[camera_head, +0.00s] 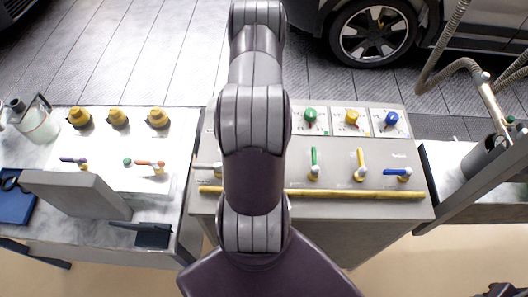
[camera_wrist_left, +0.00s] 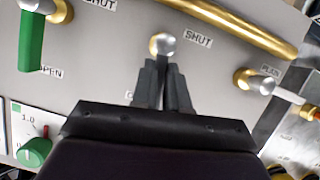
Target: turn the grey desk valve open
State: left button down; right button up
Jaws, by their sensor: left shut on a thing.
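In the left wrist view my left gripper (camera_wrist_left: 163,68) is shut at a valve on the grey desk panel. The valve's silver hub (camera_wrist_left: 163,44) shows just beyond the fingertips. The valve's lever is hidden between the fingers, so its colour and exact angle cannot be seen. A SHUT label (camera_wrist_left: 198,40) lies right of the hub. Another label, mostly covered, shows left of the fingers. In the head view my left arm (camera_head: 255,130) crosses the grey desk (camera_head: 330,222) and hides the gripper and this valve. My right gripper is not in view.
A green lever (camera_wrist_left: 32,40) stands close on one side of the gripper, a PLAIN valve (camera_wrist_left: 255,82) on the other. A brass rail (camera_wrist_left: 235,22) runs beyond the hub. Yellow (camera_head: 361,163) and blue (camera_head: 397,172) levers sit farther along. A white bench (camera_head: 185,150) stands left.

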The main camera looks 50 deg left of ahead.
pick_arm(q)
jog(key=shift+w+d+m+g, duration=0.15)
jog(key=shift+w+m+g, duration=0.15)
jog(key=shift+m, duration=0.6)
jog(key=c, duration=1.1)
grip_release()
jog(key=shift+d, duration=0.1)
jog(key=shift+c, duration=0.2)
jog(key=shift+w+a+r, duration=0.1)
jog(key=shift+a+r, duration=0.1)
jog(key=shift+r, duration=0.1)
jog(key=p+v, duration=0.3)
jog(key=v, duration=0.9)
jog(key=shift+d+p, duration=0.25)
jog(key=shift+p, duration=0.15)
